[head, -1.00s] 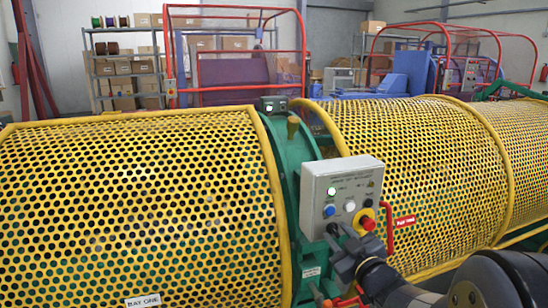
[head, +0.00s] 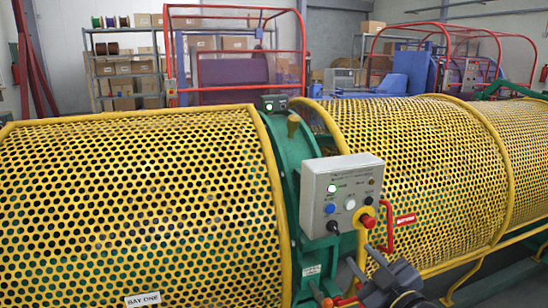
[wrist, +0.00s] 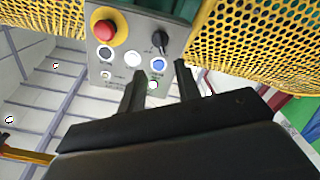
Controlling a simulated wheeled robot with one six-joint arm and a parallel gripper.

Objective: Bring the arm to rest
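My gripper (head: 360,254) is at the bottom of the head view, below and in front of the grey control box (head: 313,188). Its two dark fingers stand apart with nothing between them, so it is open and empty. In the wrist view my gripper (wrist: 159,68) points toward the box's face, clear of the controls as far as I can see.
Yellow perforated guards (head: 130,210) flank the box on both sides. A red handle (head: 388,228) is fixed to the right guard beside the box. A green machine frame (head: 290,150) stands behind the box. Grey floor (head: 510,285) is open at lower right.

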